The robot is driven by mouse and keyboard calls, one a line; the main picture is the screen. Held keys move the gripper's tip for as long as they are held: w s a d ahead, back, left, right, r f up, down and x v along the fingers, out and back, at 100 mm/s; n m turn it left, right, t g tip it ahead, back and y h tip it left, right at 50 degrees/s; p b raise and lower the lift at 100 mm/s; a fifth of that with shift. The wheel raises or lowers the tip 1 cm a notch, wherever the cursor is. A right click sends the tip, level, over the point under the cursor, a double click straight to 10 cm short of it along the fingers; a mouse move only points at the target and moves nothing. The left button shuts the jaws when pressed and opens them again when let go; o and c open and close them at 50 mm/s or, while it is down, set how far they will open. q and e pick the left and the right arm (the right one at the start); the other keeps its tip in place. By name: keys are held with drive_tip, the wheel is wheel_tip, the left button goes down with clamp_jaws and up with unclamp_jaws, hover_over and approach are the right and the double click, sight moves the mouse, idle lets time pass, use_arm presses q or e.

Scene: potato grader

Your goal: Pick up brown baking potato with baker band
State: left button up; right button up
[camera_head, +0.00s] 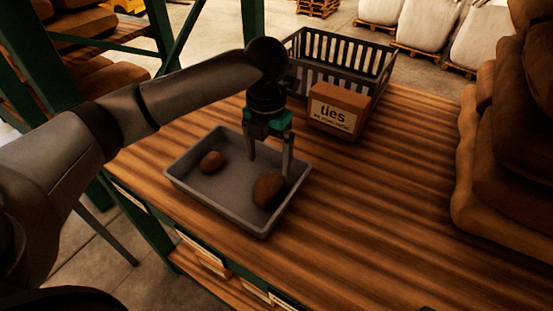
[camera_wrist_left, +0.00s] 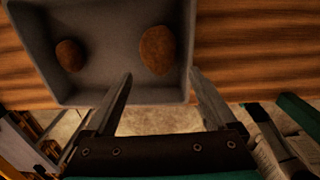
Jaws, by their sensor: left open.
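A grey tray (camera_head: 225,205) on the wooden table holds two brown potatoes. The larger potato (camera_head: 268,190) lies near the tray's right side; the smaller potato (camera_head: 211,162) lies toward the left. I cannot make out a baker band on either. My left gripper (camera_head: 270,168) is open, pointing down over the right part of the tray, by the larger potato. In the left wrist view the larger potato (camera_wrist_left: 158,50) lies just beyond and between the fingertips (camera_wrist_left: 161,73), with nothing held. The smaller potato (camera_wrist_left: 70,55) is off to the left. My right gripper is not in view.
A cardboard box labelled "ties" (camera_head: 338,108) stands behind the gripper, in front of a dark slatted crate (camera_head: 370,58). Stacked brown sacks (camera_head: 505,150) fill the table's right side. The table (camera_head: 390,200) between tray and sacks is clear.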

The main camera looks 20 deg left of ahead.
sight(269, 182)
use_arm(q)
wheel_tip(269, 182, down, 4)
drive_tip(key=shift+f, duration=0.7)
drive_tip(key=shift+a+f, duration=0.1)
drive_tip(key=shift+f, duration=2.3)
drive_tip(key=shift+w, duration=0.1)
drive_tip(key=c, duration=1.3)
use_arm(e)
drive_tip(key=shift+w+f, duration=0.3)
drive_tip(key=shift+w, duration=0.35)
